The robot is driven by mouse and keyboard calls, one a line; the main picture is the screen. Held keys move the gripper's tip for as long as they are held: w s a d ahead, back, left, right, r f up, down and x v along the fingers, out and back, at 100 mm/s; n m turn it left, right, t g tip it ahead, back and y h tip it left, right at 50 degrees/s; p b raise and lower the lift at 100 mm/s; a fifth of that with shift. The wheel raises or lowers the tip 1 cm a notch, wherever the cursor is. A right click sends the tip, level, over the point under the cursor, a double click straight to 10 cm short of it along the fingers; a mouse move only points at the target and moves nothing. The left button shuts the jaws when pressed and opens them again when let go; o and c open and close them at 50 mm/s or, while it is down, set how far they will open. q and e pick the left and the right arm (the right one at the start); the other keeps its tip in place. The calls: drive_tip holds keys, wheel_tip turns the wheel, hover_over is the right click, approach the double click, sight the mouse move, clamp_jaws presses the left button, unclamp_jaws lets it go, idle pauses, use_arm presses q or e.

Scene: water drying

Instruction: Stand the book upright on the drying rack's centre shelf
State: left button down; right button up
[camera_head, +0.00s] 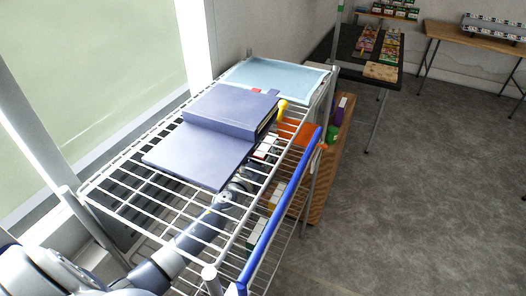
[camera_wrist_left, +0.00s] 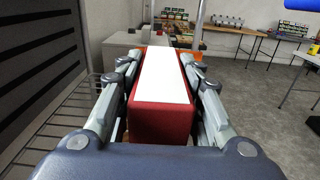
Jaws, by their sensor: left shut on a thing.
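In the left wrist view, my left gripper (camera_wrist_left: 164,72) is shut on a book (camera_wrist_left: 160,122) with a red cover and a white upper face. Its fingers press on the book's two sides. In the head view, my left arm comes in from the lower left and reaches below the top shelf of the white wire drying rack (camera_head: 120,206). The top shelf's wires and the things on it hide most of the gripper and the book there. I cannot tell whether the book touches the centre shelf. My right gripper is in neither view.
A blue bar (camera_head: 282,205) runs along the rack's right side. Orange, green and white items show lower down. Tables stand behind; the floor (camera_head: 420,200) at right is clear.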

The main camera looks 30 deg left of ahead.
use_arm(q)
drive_tip(key=shift+s+d, duration=0.1)
drive_tip(key=shift+d, duration=0.05)
drive_tip(key=c, duration=1.2)
unclamp_jaws()
drive_tip(key=shift+s+d, duration=0.15)
drive_tip(key=shift+d, duration=0.1)
drive_tip(key=shift+o, duration=0.4)
drive_tip(key=shift+d+r, duration=0.15)
drive_tip(key=s+b, duration=0.1)
drive_tip(key=s, duration=1.1)
drive_tip(key=shift+d+b, duration=0.2)
drive_tip(key=shift+b, duration=0.15)
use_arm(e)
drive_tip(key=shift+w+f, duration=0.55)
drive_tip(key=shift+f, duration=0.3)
